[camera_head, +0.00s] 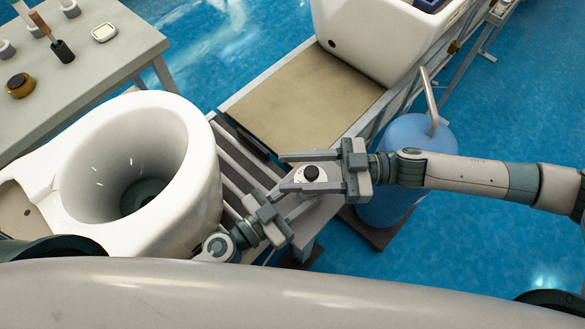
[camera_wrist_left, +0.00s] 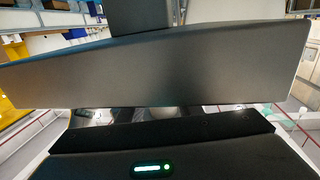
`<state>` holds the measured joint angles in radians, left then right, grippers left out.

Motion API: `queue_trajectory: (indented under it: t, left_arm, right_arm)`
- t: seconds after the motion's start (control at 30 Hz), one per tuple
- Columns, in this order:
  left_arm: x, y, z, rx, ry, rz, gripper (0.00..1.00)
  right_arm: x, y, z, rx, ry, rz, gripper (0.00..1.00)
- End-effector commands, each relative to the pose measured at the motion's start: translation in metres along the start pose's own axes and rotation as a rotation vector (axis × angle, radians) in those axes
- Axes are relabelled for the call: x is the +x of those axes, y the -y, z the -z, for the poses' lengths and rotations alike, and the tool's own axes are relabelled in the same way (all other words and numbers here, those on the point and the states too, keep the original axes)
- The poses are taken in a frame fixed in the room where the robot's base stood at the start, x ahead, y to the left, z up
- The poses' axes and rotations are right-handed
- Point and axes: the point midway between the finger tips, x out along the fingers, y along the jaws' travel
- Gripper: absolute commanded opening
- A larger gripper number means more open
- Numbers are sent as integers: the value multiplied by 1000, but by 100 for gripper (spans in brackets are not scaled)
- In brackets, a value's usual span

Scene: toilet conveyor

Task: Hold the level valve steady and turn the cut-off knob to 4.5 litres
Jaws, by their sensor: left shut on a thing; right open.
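My left gripper (camera_head: 296,205) comes from the lower left, just below the dial, and is shut on the level valve, which is mostly hidden by the fingers. The dial's markings are too small to read. The left wrist view shows mostly dark gripper housing, and no valve.
A white toilet bowl (camera_head: 205,150) stands close left of my left gripper. A conveyor with a tan board (camera_head: 300,98) and a white cistern (camera_head: 375,45) lies behind. A blue tank (camera_head: 410,135) stands under my right arm. A grey table (camera_head: 120,55) is at upper left.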

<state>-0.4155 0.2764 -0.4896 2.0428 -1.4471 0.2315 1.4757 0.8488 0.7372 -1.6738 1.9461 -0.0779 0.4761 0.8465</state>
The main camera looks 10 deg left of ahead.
Motion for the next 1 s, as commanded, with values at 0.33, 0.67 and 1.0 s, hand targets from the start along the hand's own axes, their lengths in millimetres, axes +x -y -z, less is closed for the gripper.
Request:
queue_trajectory:
  t: [0.33, 0.67, 1.0]
  left_arm:
    - [0, 0, 0, 0, 0, 0, 5]
    - [0, 0, 0, 0, 0, 0, 5]
    - [0, 0, 0, 0, 0, 0, 5]
  right_arm:
    - [6, 0, 0, 0, 1, -1, 43]
    - [6, 0, 0, 0, 1, -1, 2]
    - [7, 1, 0, -3, -1, 43, 1]
